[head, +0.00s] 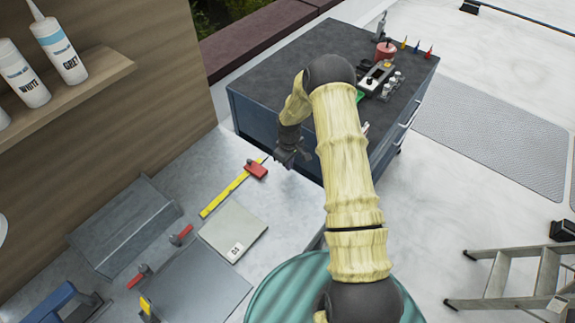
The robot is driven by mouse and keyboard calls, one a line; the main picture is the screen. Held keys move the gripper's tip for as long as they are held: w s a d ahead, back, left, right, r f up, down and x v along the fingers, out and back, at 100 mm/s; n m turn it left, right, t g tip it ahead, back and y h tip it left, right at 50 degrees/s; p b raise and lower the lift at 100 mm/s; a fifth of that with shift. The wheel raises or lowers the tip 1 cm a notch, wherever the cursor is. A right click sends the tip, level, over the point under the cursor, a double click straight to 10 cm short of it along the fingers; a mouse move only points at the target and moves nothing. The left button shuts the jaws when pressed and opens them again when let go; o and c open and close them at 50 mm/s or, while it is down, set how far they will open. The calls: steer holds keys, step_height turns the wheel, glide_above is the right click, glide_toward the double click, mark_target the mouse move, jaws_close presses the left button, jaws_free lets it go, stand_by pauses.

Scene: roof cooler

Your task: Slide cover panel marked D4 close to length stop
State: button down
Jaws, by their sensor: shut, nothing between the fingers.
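A flat light grey-green panel (233,231) lies on the grey bench top in the head view. It bears a small white label whose dark print is too small to read surely. A yellow rule (224,193) lies beyond the panel, with a red stop block (256,170) at its far right end. Bare bench shows between the panel and the block. My gripper (287,160) is shut and empty, just right of the red block and above the bench's edge. It is apart from the panel.
A darker grey sheet (198,284) lies beside the panel at lower left. Two red-handled clamps (180,236) and a bent metal piece (125,227) are further left. A dark-topped tool cabinet (290,55) stands behind; a stepladder (505,280) is at right.

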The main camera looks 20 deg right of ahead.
steer(key=shift+w+d, duration=0.45)
steer(key=shift+d, duration=0.25)
steer(key=shift+w+d+b, duration=0.65)
steer(key=shift+w+d, duration=0.5)
steer(key=shift+d, duration=0.25)
steer(key=shift+w+d, duration=0.1)
steer(key=w+d+b, duration=0.5)
steer(key=w+d, duration=0.1)
steer(key=d, duration=0.3)
steer(key=shift+w, duration=0.4)
stand_by(2.4)
steer(key=shift+r, duration=0.1)
stand_by(0.5)
step_height(320, 180, up, 7)
steer(key=p, duration=0.3)
stand_by(1.0)
